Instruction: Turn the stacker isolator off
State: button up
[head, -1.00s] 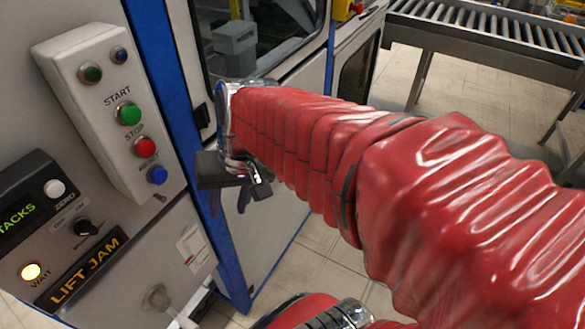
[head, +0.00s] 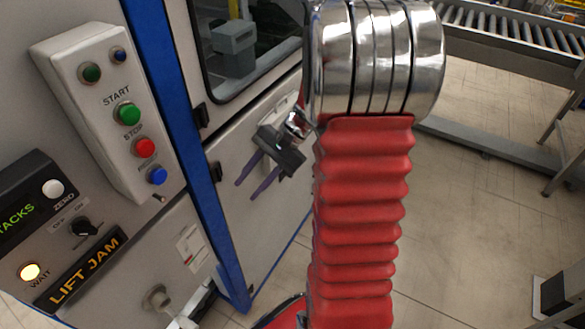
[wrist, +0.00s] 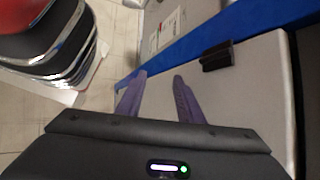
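A black rotary knob (head: 84,228) with small off/on-style lettering sits on the control panel, between the green display and the LIFT JAM label. I cannot tell from its lettering whether it is the stacker isolator. A grey round fitting (head: 157,298) is lower on the panel, its function unclear. My gripper (head: 244,191) is right of the blue post, in front of the grey cabinet door, apart from the knob. In the wrist view its two purple fingers (wrist: 158,78) are spread with nothing between them.
A push-button box (head: 110,110) juts from the panel at left. The blue post (head: 185,150) stands between panel and cabinet door (head: 225,155). A white plate with a red mark (head: 193,247) is low on the panel. A roller conveyor (head: 510,50) is at back right; floor between is clear.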

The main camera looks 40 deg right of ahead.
jog(key=s+d+f+m+t+h, duration=0.1)
jog(key=d+f+m+t, duration=0.6)
jog(key=d, duration=0.8)
jog(key=s+d+f+m+t, duration=0.1)
jog(key=d+f+m+t, duration=0.6)
jog(key=d+f+m, duration=0.4)
jog(key=d+f, duration=0.3)
jog(key=f, duration=0.1)
jog(key=shift+d+f+t+h, duration=0.3)
jog(key=shift+d+h, duration=0.1)
jog(key=x, duration=1.3)
jog(key=shift+w, duration=0.35)
jog(key=shift+a, duration=0.1)
jog(key=shift+c, duration=0.6)
jog(key=c, duration=0.7)
grip_shut()
